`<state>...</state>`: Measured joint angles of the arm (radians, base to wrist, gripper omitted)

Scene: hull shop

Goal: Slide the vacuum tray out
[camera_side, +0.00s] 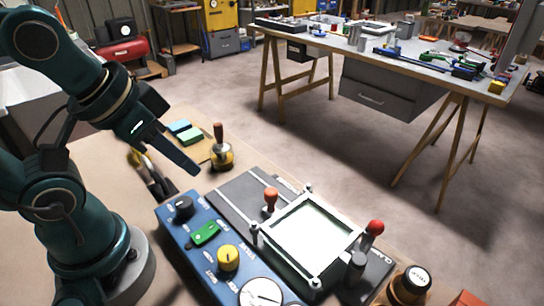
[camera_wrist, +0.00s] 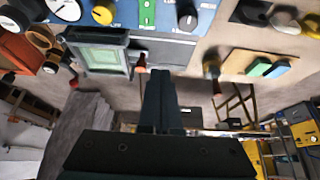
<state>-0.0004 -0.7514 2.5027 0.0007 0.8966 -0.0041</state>
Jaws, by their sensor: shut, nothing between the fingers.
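The vacuum tray appears to be the square pale frame with a light greenish inner surface (camera_side: 310,240), on a dark base plate (camera_side: 237,198) with light rails. It also shows upside down in the wrist view (camera_wrist: 102,58). An orange-knobbed post (camera_side: 271,197) stands at its left corner and a red-knobbed lever (camera_side: 374,230) at its right side. My gripper (camera_side: 197,172) is shut and empty, in the air left of the tray and above the back end of the blue control panel (camera_side: 178,232). Its dark fingers show together in the wrist view (camera_wrist: 160,75). It appears clear of everything.
The panel carries a black knob (camera_side: 183,207), green switch (camera_side: 206,233), yellow knob (camera_side: 228,259) and a gauge (camera_side: 262,293). A wooden-handled tool (camera_side: 221,150) stands behind. Green and cyan blocks (camera_side: 186,133) lie on a tan board.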

